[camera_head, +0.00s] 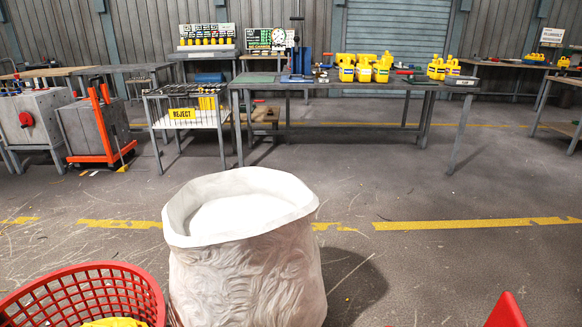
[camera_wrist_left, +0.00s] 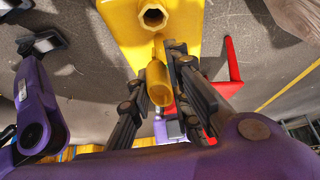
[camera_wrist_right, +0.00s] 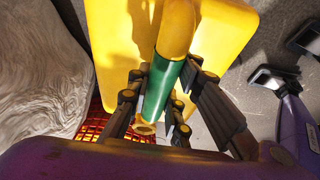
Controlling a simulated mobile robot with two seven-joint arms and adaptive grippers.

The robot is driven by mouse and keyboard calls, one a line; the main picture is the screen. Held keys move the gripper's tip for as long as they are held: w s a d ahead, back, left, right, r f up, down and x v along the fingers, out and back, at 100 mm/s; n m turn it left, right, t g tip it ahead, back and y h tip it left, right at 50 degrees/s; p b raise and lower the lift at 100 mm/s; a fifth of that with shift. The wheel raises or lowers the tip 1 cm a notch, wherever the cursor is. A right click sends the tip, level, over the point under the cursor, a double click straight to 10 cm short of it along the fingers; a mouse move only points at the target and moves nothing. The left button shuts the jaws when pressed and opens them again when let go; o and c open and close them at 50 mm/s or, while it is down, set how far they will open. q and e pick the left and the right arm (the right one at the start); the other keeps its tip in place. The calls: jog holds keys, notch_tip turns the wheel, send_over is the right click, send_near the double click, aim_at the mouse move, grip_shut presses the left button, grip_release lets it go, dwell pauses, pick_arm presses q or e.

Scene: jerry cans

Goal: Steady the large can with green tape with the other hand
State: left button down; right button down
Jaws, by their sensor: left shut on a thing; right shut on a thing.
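In the right wrist view a big yellow can (camera_wrist_right: 118,40) has green tape (camera_wrist_right: 160,88) around its handle. My right gripper (camera_wrist_right: 163,75) is shut on that taped handle. In the left wrist view my left gripper (camera_wrist_left: 160,68) is shut on a yellow handle-like part (camera_wrist_left: 158,88) of a yellow can (camera_wrist_left: 125,30). An open round neck (camera_wrist_left: 153,15) shows above the fingers there. No green tape shows in the left wrist view, and I cannot tell whether both grippers hold the same can. Neither gripper shows in the head view.
A white open sack (camera_head: 245,270) stands in front. A red basket (camera_head: 100,278) at lower left holds something yellow (camera_head: 115,322). A red pointed object (camera_head: 507,312) is at lower right. A far workbench (camera_head: 340,85) bears several yellow cans (camera_head: 365,68). The floor between is clear.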

pick_arm(q)
jog(key=a+r, duration=0.3)
jog(key=a, duration=0.4)
jog(key=shift+a+r, duration=0.15)
jog(key=shift+r, duration=0.2)
pick_arm(e)
jog(key=shift+s, duration=0.1)
jog(key=c, duration=1.5)
grip_release()
jog(key=shift+r, duration=0.1)
